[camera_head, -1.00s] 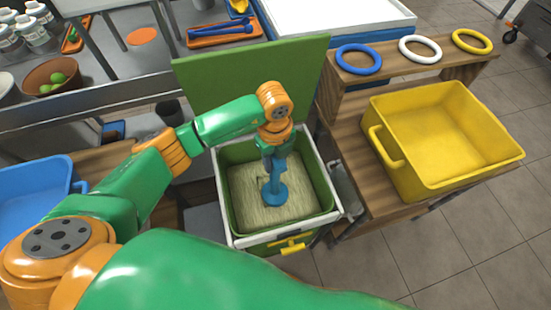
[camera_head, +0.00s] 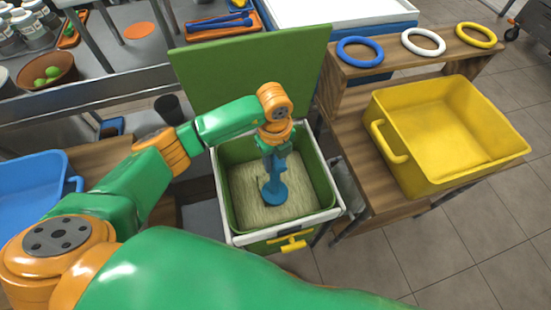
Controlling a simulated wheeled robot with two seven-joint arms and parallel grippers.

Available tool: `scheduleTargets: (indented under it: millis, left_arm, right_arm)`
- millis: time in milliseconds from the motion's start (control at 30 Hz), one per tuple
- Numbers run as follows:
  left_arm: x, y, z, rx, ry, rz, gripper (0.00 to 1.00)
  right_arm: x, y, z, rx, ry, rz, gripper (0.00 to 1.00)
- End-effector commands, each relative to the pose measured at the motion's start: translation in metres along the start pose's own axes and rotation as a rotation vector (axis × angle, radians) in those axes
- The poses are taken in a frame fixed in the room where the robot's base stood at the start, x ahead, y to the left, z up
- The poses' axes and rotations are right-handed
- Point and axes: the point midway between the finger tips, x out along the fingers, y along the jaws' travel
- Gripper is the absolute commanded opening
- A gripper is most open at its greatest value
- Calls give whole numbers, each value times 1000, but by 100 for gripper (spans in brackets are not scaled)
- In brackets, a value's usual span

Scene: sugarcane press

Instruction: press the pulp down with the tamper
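The blue tamper (camera_head: 275,187) stands in the green bin (camera_head: 229,178), its round foot on the pale fibrous pulp (camera_head: 247,192) near the middle. Its shaft tilts slightly. My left gripper (camera_head: 275,150) is above the bin's floor and appears shut on the tamper's upper shaft; the fingers are small and partly hidden by the wrist. The pulp looks fairly flat and fills the bin's bottom. I cannot tell how hard the foot bears on it. My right gripper is not in view.
The bin's green lid (camera_head: 250,75) stands open behind it. A yellow crate (camera_head: 440,135) sits on the wooden bench at right, below blue, white and yellow rings (camera_head: 422,42). A blue tub (camera_head: 30,190) is at left. A yellow handle (camera_head: 293,243) sticks out at the bin's front.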

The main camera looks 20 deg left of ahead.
Motion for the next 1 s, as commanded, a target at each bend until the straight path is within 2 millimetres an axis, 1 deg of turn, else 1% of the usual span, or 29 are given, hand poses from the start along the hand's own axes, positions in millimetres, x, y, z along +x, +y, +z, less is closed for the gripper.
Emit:
scheduleTargets:
  millis: [367, 1000]
  left_arm:
    - [2, 0, 0, 0, 1, 2, 0]
    - [18, 1, 0, 0, 0, 1, 0]
  right_arm:
    - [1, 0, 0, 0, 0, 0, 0]
    - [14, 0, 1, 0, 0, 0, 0]
